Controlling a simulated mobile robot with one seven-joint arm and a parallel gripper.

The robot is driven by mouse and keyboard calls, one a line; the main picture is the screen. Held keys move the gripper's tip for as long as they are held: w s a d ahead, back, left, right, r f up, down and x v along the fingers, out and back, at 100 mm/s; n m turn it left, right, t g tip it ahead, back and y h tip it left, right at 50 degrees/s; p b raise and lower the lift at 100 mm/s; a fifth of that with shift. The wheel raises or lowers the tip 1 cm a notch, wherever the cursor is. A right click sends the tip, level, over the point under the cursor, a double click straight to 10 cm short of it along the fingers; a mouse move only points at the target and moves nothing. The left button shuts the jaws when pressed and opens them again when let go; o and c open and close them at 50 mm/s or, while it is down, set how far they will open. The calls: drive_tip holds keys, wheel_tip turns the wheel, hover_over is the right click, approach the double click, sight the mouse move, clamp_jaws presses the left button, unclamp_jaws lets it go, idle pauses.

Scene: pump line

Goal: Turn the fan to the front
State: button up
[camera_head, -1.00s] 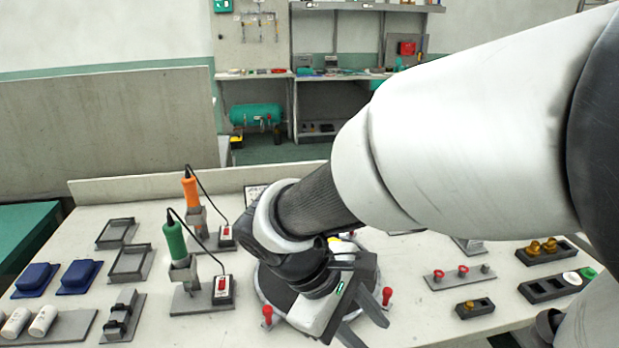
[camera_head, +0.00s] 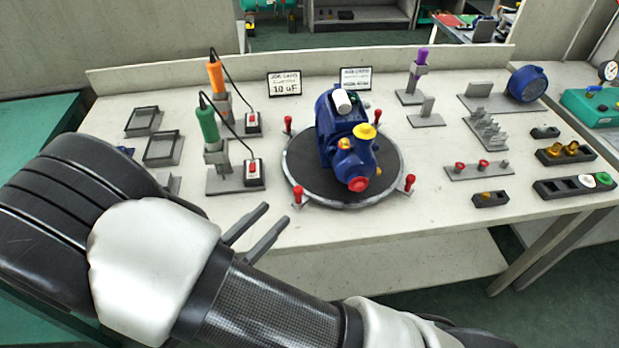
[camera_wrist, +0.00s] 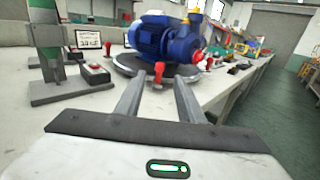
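The blue pump (camera_head: 347,140) stands on a round black turntable (camera_head: 300,172) in the middle of the bench. Its red-capped and yellow-capped ports face the front edge, and a white cylinder sits on top. The end of the motor that would bear a fan is turned away and hidden. My gripper (camera_head: 278,222) is open and empty at the bench's front edge, left of and in front of the turntable. The wrist view shows the pump (camera_wrist: 170,38) beyond the parted fingers (camera_wrist: 155,88).
Red-knobbed pins (camera_head: 298,195) surround the turntable. Green (camera_head: 207,122) and orange (camera_head: 216,76) tools stand upright at left with switch boxes. A purple-handled tool (camera_head: 421,58) stands behind right. Small holders (camera_head: 478,170) fill the right side; the bench front centre is bare.

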sight(301, 188)
drive_tip(key=b+x, duration=0.1)
drive_tip(key=x, duration=1.3)
clamp_jaws()
